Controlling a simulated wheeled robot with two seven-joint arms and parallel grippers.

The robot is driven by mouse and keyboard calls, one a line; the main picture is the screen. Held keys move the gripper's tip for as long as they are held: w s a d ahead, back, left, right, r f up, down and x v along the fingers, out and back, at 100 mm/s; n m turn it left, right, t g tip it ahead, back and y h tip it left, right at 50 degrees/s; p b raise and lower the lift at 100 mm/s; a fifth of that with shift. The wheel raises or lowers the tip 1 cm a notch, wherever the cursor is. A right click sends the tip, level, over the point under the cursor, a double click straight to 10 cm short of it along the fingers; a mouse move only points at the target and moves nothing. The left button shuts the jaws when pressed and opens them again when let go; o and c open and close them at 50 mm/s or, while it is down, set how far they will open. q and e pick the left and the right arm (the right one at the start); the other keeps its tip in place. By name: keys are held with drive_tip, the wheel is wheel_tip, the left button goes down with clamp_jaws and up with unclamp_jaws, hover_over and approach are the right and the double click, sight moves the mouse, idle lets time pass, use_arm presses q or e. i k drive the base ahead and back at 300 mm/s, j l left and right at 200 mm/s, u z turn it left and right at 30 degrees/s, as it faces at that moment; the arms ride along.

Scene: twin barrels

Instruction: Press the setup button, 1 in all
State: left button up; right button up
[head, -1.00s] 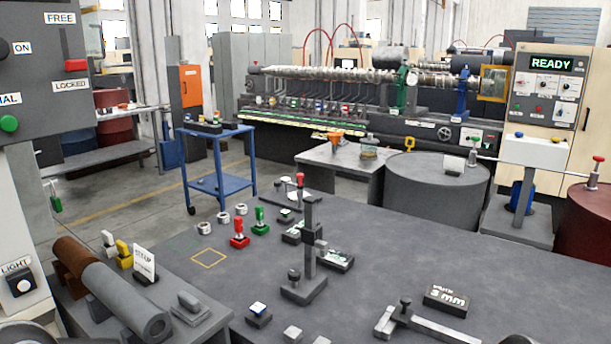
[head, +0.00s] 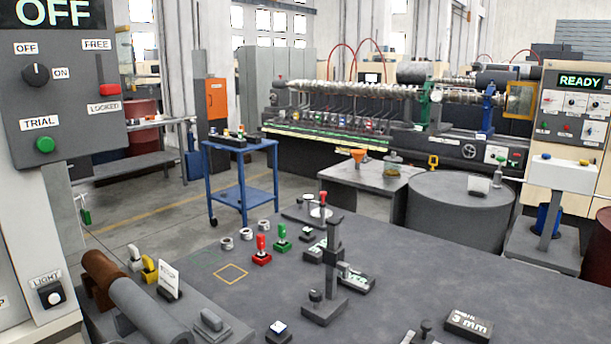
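No button in the head view is readably labelled as setup. A small white sign (head: 169,281), its writing too small to read now, stands behind a grey cylinder on the left bench. A small block with a blue-and-white top (head: 279,331) sits at the near edge of the dark table. The left panel (head: 75,135) has a green button (head: 45,144) under TRIAL, a black knob (head: 36,74) by OFF and ON, and a red slider (head: 110,90) between FREE and LOCKED. Its display reads OFF. A white LIGHT button (head: 52,295) sits below. Neither of my grippers is in view.
The dark table (head: 420,270) holds an upright post stand (head: 333,265), red (head: 262,250) and green (head: 281,238) handled stamps and a 3 mm block (head: 468,325). A blue cart (head: 242,180) stands behind. A READY panel (head: 577,110) is at far right.

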sight(45, 144)
drive_tip(key=u, duration=1.3)
